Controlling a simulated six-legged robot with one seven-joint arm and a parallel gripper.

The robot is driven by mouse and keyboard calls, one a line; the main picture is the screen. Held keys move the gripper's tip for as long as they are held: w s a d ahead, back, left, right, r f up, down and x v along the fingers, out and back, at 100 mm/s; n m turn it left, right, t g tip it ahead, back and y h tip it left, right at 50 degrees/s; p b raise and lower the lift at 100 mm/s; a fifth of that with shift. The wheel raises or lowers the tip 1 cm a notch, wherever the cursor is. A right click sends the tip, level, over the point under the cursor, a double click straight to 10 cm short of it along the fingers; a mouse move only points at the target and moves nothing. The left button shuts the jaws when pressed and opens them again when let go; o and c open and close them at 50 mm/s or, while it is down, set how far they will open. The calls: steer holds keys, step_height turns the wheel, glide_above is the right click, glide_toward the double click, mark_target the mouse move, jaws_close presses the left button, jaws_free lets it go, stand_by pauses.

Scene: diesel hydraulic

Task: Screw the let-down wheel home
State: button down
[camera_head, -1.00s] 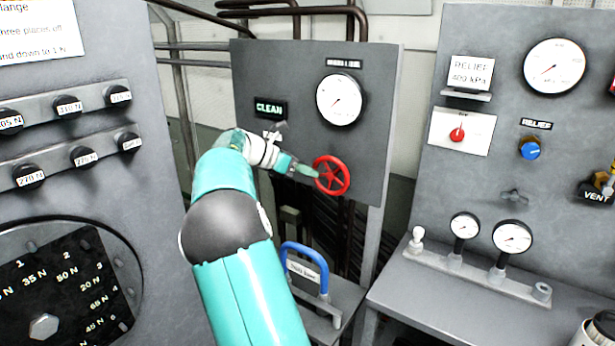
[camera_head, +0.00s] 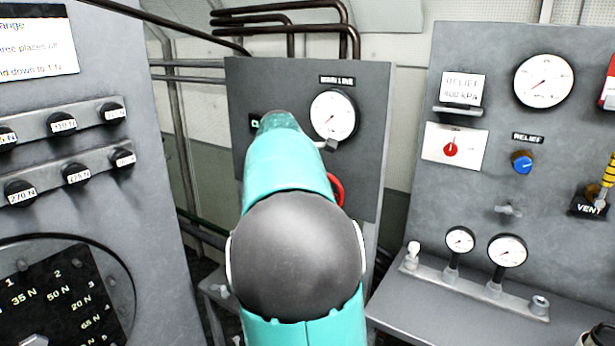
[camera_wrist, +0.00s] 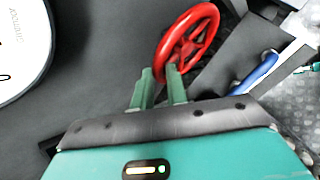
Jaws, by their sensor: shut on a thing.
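The red let-down wheel (camera_wrist: 187,45) is a spoked handwheel on the middle grey panel. In the head view only part of its rim (camera_head: 337,190) shows; my arm hides the rest. In the wrist view my gripper (camera_wrist: 160,75) has its two green fingers at the near lower side of the wheel's rim. The fingers are shut on the rim, with the hub and spokes beyond them. My gripper is hidden behind my arm in the head view.
A white gauge (camera_head: 333,115) sits on the panel above the wheel. A blue handle (camera_wrist: 255,73) is below and to the right of it in the wrist view. A bench with small gauges (camera_head: 507,250) stands to the right, and a weight rack (camera_head: 62,123) to the left.

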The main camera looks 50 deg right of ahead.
steer(key=shift+s+d+r+m+t+h, duration=0.1)
steer(key=shift+s+m+t, duration=0.6)
steer(key=shift+t, duration=0.4)
steer(key=shift+s+d+r+m+t+h, duration=0.15)
steer(key=shift+s+m+t, duration=0.35)
steer(key=shift+s+t, duration=0.5)
steer(key=shift+s+d+r+m+t+h, duration=0.1)
steer(key=shift+s+m+t, duration=0.55)
steer(key=shift+t, duration=0.55)
steer(key=shift+s+f+m+t, duration=0.15)
steer(key=shift+s+m+t, duration=0.15)
steer(key=shift+t, duration=0.1)
steer(key=c, duration=1.4)
jaws_free()
steer(key=shift+d, duration=0.15)
steer(key=shift+c, duration=0.2)
steer(key=shift+w, duration=0.1)
steer(key=shift+a, duration=0.4)
glide_toward(330, 176)
steer(key=v, duration=0.5)
steer(key=shift+a, duration=0.15)
